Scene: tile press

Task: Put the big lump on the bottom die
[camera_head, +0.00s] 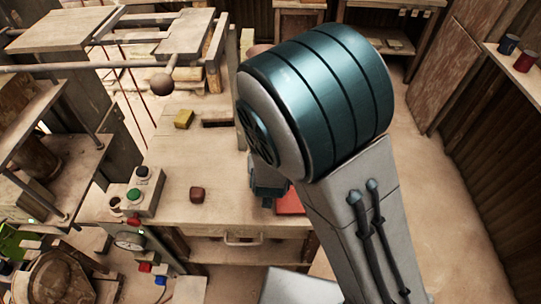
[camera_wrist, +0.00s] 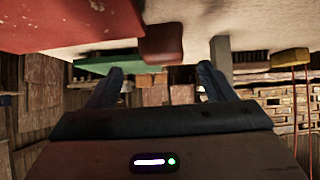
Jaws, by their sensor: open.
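A reddish-brown lump (camera_head: 197,194) lies on the wooden bench top, left of my arm in the head view. I see no second lump to compare its size with. A reddish-brown lump also shows in the wrist view (camera_wrist: 162,46), beyond and above the gap between my fingers. My gripper (camera_wrist: 160,84) is open, with its two blue fingers apart and nothing between them. In the head view my arm hides most of the gripper. I cannot make out the bottom die with certainty; the press stands at the left.
A control box with a green button (camera_head: 134,194) stands left of the lump. A yellow block (camera_head: 184,119) lies farther back on the bench. A red flat thing (camera_head: 290,203) is partly hidden by my arm; a large red surface (camera_wrist: 70,22) fills the wrist view's upper left.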

